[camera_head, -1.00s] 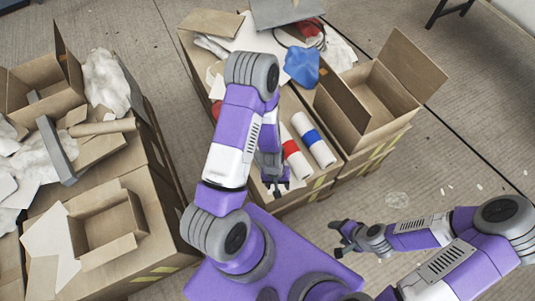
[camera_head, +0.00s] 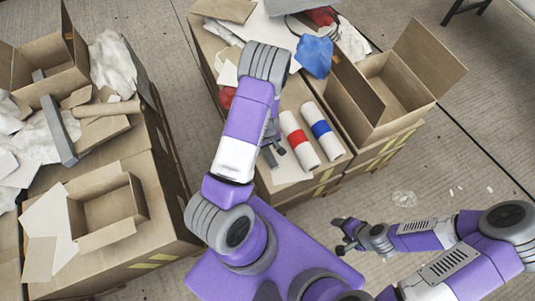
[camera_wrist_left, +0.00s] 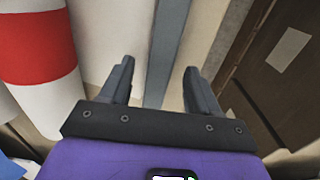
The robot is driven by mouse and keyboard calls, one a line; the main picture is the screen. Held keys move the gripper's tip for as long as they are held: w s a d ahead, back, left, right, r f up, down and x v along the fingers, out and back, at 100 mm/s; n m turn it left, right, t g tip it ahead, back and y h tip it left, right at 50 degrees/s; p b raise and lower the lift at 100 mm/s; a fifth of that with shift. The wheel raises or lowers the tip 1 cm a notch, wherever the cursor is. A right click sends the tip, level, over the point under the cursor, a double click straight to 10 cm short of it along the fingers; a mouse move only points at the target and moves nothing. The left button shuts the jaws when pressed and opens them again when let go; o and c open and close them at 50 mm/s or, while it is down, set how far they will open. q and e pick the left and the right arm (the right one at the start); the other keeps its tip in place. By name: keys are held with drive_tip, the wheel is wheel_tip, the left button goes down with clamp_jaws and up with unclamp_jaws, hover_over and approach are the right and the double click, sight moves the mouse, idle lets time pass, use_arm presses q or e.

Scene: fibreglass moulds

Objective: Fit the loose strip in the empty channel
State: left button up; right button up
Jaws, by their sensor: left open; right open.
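My left gripper (camera_head: 275,153) is over the middle box top, just left of the roll with the red band (camera_head: 298,141). In the left wrist view its two fingers (camera_wrist_left: 158,88) are apart with nothing held between them. A long narrow grey-blue strip (camera_wrist_left: 167,45) runs beyond and between the fingertips there; I cannot tell whether it lies loose or in a channel. The red-banded roll (camera_wrist_left: 37,45) is left of the fingers. My right gripper (camera_head: 345,236) is open and empty above the floor. I cannot make out an empty channel.
A roll with a blue band (camera_head: 323,131) lies beside the red one. An open carton (camera_head: 402,85) stands right of them, and a blue cloth (camera_head: 314,56) lies behind. The left boxes hold a grey bar (camera_head: 59,130), scraps and a small open carton (camera_head: 108,210). The floor at right is mostly clear.

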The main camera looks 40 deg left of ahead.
use_arm(q)
drive_tip(key=shift+f, duration=0.3)
drive_tip(key=shift+r, duration=0.1)
clamp_jaws()
drive_tip(key=shift+r, duration=0.1)
